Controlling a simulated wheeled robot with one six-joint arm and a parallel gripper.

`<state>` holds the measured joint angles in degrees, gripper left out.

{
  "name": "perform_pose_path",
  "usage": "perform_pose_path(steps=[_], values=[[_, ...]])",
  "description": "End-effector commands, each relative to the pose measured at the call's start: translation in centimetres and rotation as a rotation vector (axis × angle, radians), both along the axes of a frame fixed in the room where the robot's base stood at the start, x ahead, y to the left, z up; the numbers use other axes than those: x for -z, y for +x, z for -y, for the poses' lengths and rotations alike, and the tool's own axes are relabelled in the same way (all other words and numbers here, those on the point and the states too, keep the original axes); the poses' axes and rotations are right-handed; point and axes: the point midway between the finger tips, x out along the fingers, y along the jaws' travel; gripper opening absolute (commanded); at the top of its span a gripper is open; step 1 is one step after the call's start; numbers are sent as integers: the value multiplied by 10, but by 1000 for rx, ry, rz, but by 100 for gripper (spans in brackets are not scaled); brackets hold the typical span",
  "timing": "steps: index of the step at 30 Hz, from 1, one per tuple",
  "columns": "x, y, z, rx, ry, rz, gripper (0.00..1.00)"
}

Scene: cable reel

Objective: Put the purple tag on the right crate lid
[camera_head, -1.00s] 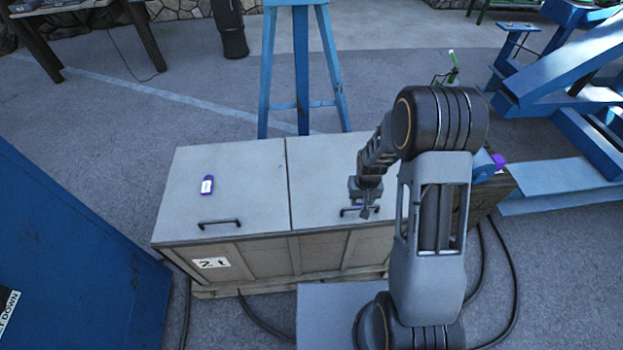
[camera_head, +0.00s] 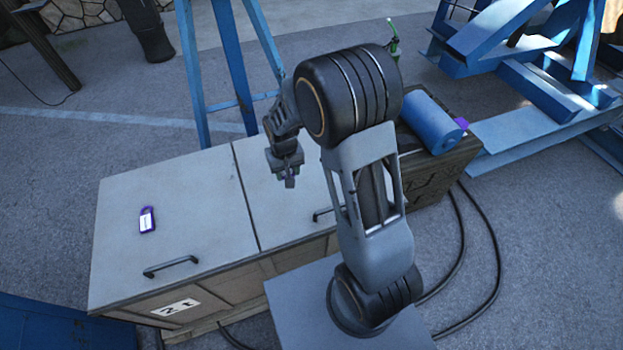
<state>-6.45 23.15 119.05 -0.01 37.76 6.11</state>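A purple tag (camera_head: 147,219) with a white label lies flat on the left crate lid (camera_head: 190,200). The right crate lid (camera_head: 270,222) is shut, and my arm covers part of it. My gripper (camera_head: 290,181) points down over the right lid, well to the right of the tag on the left lid. A small purplish patch shows at its fingertips; it is too small to tell whether this is a held tag. I cannot tell whether the fingers are open or shut.
Each lid has a dark handle, on the left (camera_head: 171,267) and right (camera_head: 322,214). A blue cylinder (camera_head: 431,121) lies at the crate's right end, beside a purple bit (camera_head: 462,124). A blue stand (camera_head: 236,65) rises behind the crate. Black cables (camera_head: 492,240) lie on the floor.

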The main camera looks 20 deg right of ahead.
Motion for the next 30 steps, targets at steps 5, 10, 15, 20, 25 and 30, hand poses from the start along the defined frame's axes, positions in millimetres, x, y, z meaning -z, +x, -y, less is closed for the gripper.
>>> perform_pose_path(steps=[5, 10, 15, 20, 25, 30], values=[[26, -6, -19, 7, 1, 6, 22], [32, -16, -35, 6, 1, 4, 22], [34, -26, -47, 6, 0, 3, 22], [34, -32, -52, 6, 0, 2, 22], [39, -24, -45, 10, -1, -2, 22], [55, 3, -18, 13, -1, -4, 22]])
